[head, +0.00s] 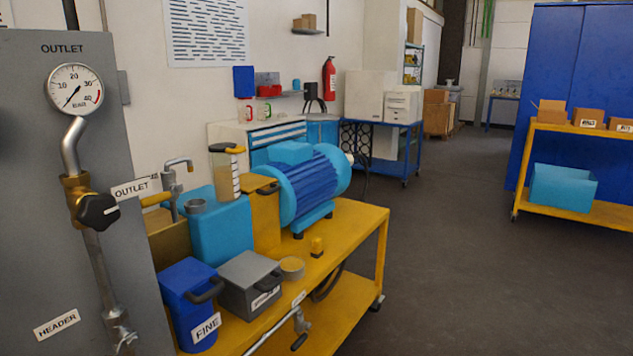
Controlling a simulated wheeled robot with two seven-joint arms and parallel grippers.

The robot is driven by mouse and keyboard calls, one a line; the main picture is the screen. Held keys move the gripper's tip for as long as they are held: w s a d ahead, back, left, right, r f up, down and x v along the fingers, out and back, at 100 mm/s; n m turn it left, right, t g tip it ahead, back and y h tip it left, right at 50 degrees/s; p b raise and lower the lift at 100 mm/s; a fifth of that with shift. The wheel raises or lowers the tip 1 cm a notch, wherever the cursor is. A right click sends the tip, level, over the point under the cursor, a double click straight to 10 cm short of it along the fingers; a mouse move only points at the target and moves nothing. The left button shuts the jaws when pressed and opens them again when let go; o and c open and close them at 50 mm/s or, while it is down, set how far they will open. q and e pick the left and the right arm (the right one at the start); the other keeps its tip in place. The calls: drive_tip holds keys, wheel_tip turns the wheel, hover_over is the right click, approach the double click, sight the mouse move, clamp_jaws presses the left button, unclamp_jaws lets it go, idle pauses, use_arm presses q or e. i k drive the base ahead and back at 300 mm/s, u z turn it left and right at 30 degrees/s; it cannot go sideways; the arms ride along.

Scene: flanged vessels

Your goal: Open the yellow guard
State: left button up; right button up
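The yellow guard (264,222) is a box-like cover on the yellow bench (372,222), between a light-blue tank-like housing (222,240) and a blue finned motor (318,190). A black handle (268,189) sits on its top. The guard appears to be down in place, and whatever is behind it is hidden. Neither of my grippers is in view.
A blue box (188,308) marked FINE, a grey box (250,284) and a small yellow cap (317,247) stand at the bench front. A grey panel (40,190) with gauge and valve rises at left. The floor right of the bench is clear.

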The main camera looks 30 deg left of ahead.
sight(249, 182)
drive_tip(key=i, duration=2.8)
drive_tip(key=u, duration=2.9)
